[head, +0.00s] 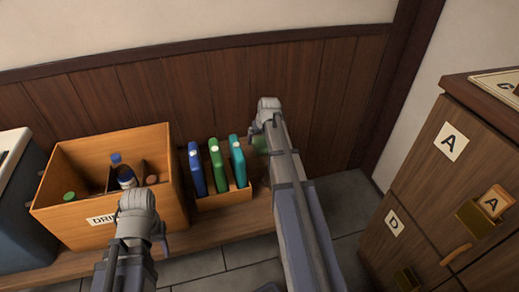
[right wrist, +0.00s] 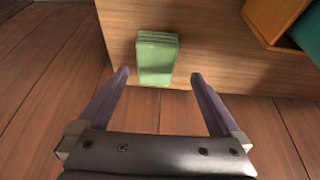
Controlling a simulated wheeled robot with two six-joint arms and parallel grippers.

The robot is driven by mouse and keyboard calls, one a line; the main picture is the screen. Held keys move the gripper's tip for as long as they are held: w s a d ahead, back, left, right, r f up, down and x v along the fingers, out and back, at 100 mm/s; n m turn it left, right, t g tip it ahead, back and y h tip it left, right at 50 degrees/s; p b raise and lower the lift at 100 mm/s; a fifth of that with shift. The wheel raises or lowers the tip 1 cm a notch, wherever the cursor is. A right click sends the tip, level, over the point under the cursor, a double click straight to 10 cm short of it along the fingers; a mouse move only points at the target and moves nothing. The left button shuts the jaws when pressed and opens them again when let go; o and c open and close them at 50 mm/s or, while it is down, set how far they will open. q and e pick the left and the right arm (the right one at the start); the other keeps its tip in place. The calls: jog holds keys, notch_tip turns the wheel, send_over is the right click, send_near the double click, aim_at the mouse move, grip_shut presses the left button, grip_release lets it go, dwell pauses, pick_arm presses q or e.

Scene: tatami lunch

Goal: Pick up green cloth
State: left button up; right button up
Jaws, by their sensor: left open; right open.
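The green cloth (right wrist: 157,58) is a folded stack on a wooden bench top in the right wrist view, close to an edge of the bench. In the head view only a dim green patch of it (head: 260,143) shows, mostly hidden by my right arm. My right gripper (right wrist: 159,76) is open, with its fingers apart on either side of the cloth's near end; I cannot tell the height gap. It also shows at the wall in the head view (head: 264,122). My left gripper (head: 140,215) is in front of the drinks box, its fingers hard to make out.
A wooden box (head: 75,222) with bottles stands on the bench (head: 225,222). Beside it a small holder (head: 225,198) carries blue, green and teal upright items, just left of my right arm. A wooden cabinet (head: 432,180) is at right. A panelled wall (head: 200,95) is behind.

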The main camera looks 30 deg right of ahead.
aim_at(260, 143)
jog(key=shift+w+d+b+x, duration=0.15)
jog(key=shift+d+b+x, duration=0.05)
jog(key=shift+b+x, duration=1.15)
jog(key=shift+w+d+b+x, duration=0.1)
jog(key=shift+d+b+x, duration=0.1)
jog(key=shift+b+x, duration=1.2)
jog(key=shift+w+p, duration=0.1)
jog(key=shift+p, duration=0.35)
jog(key=shift+c, duration=0.2)
jog(key=c, duration=1.3)
notch_tip(260, 143, up, 10)
jog(key=p, duration=1)
